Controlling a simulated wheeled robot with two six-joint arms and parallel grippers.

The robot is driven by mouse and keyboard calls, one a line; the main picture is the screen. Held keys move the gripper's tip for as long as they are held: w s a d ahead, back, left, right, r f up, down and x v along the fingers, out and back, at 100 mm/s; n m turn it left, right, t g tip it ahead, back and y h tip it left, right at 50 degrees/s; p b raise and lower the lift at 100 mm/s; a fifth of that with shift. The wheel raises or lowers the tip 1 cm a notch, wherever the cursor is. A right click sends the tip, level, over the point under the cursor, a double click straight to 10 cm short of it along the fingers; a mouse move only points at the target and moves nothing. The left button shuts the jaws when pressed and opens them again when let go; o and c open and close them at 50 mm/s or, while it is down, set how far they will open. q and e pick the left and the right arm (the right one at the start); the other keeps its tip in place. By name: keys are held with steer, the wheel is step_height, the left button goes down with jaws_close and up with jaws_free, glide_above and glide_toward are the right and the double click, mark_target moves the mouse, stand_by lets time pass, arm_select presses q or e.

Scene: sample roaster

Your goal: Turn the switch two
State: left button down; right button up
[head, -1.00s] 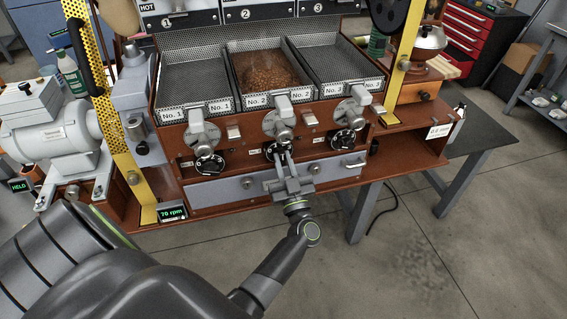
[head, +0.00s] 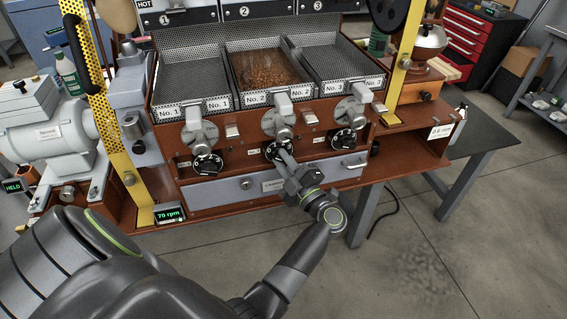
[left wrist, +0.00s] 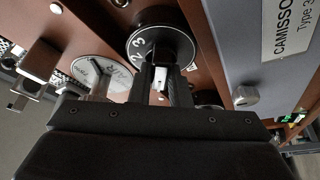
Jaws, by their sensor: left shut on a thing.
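Switch two is the middle black round knob (head: 278,148) below the No. 2 tray. In the left wrist view its dial (left wrist: 160,38) shows white numerals, with a 2 and a 3 readable. My left gripper (head: 283,155) comes up from below in the head view and is shut on this knob. In the left wrist view both fingers (left wrist: 162,78) stand at the knob, with a small pale piece between them. The fingers hide part of the knob. My right gripper is not in view.
Similar knobs stand at left (head: 207,164) and right (head: 344,139). A grey drawer (head: 225,190) lies just below. Roasted beans lie in the No. 2 tray (head: 300,92). Yellow perforated posts (head: 143,190) flank the machine. A display (head: 169,214) reads 70 rpm.

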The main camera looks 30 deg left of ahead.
arm_select(q)
steer(key=shift+n+g, duration=0.5)
steer(key=shift+n, duration=0.7)
steer(key=shift+h, duration=0.3)
steer(key=c, duration=1.4)
jaws_free()
steer(key=shift+o, duration=0.2)
steer(key=shift+d, duration=0.1)
